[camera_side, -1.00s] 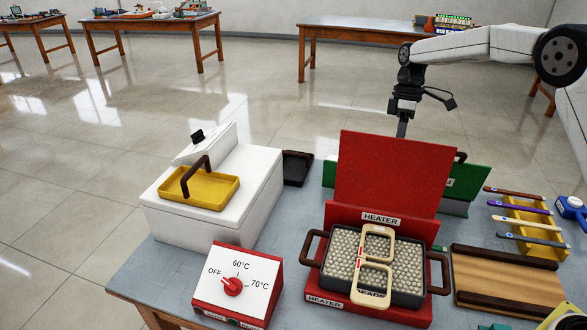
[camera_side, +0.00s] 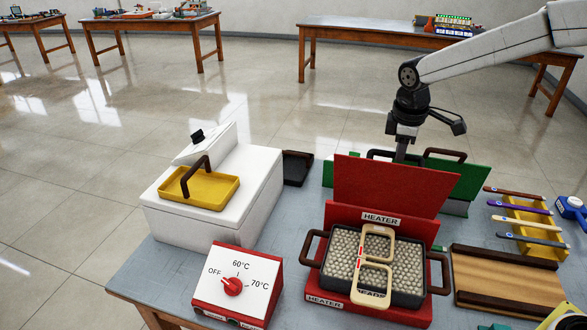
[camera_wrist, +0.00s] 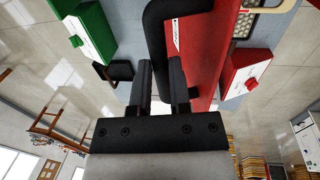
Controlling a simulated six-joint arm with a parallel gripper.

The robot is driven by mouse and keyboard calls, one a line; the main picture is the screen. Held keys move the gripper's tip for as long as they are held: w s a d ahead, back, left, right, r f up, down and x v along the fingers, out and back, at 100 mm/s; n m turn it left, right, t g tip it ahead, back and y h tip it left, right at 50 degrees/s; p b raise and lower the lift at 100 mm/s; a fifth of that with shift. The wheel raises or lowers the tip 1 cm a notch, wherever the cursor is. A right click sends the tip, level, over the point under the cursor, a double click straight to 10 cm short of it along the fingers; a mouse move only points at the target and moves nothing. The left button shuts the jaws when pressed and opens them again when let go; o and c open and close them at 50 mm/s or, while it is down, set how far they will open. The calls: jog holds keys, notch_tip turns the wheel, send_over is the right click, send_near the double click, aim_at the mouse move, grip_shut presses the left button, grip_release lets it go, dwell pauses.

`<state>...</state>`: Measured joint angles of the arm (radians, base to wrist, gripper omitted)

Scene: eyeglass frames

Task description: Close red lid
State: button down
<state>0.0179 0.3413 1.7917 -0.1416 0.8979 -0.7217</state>
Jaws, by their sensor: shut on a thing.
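In the wrist view my gripper (camera_wrist: 164,70) is shut on the lid's dark handle (camera_wrist: 155,35), beside the red lid (camera_wrist: 208,50).
A green lid (camera_side: 465,178) stands open just behind the red one. A white box with a yellow tray (camera_side: 205,190) is at left, and a red dial box (camera_side: 240,285) in front. A wooden board (camera_side: 510,283) and a rack of tools (camera_side: 530,235) lie at right.

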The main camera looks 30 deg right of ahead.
aim_at(396, 175)
jog(key=shift+s+a+f+t+h, duration=0.25)
jog(key=shift+s+a+t+h, duration=0.45)
jog(key=shift+s+a, duration=0.4)
jog(key=shift+s+a+f+t+h, duration=1.25)
jog(key=shift+s+a+f, duration=0.45)
jog(key=shift+f, duration=0.8)
jog(key=shift+s+a+f+t+h, duration=1.3)
jog(key=shift+s+a+f, duration=0.35)
jog(key=shift+f, duration=0.85)
jog(key=shift+s+a+f+t+h, duration=1.25)
jog(key=shift+s+a+f, duration=0.45)
jog(key=shift+f, duration=0.8)
jog(key=c, duration=0.6)
grip_release()
jog(key=shift+r, duration=0.1)
jog(key=shift+v, duration=3.85)
